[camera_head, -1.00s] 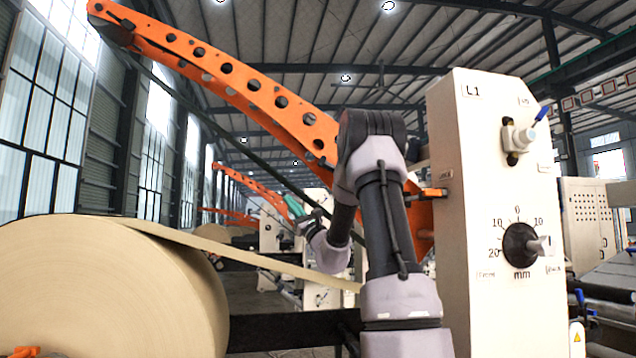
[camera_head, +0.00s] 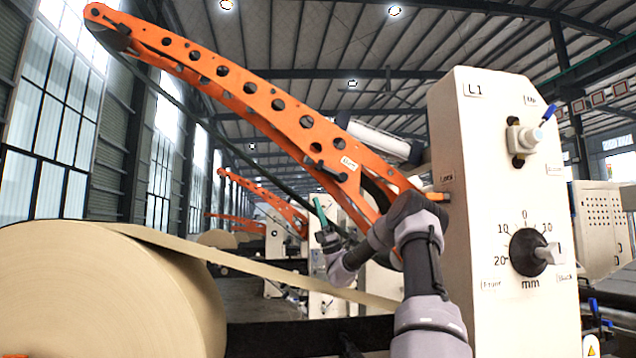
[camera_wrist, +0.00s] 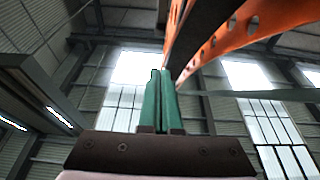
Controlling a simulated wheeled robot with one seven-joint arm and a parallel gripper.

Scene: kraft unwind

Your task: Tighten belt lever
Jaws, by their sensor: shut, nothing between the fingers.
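The orange perforated belt arm (camera_head: 235,88) slants from upper left down to the white L1 post (camera_head: 470,200). A dark belt runs beneath it. A blue-tipped lever (camera_head: 549,113) sits on a switch high on the post, under the label "Up"; I cannot tell if this is the belt lever. My gripper (camera_head: 320,212), with green fingers, is shut and empty, below the orange arm and left of the post. In the wrist view my gripper's fingers (camera_wrist: 157,80) point upward, close together, with the orange arm (camera_wrist: 235,35) and dark belt to their right.
A large kraft paper roll (camera_head: 100,290) fills the lower left. Its paper web (camera_head: 270,268) runs right, below my gripper. A black dial (camera_head: 527,252) with a mm scale is on the post. More orange arms stand behind.

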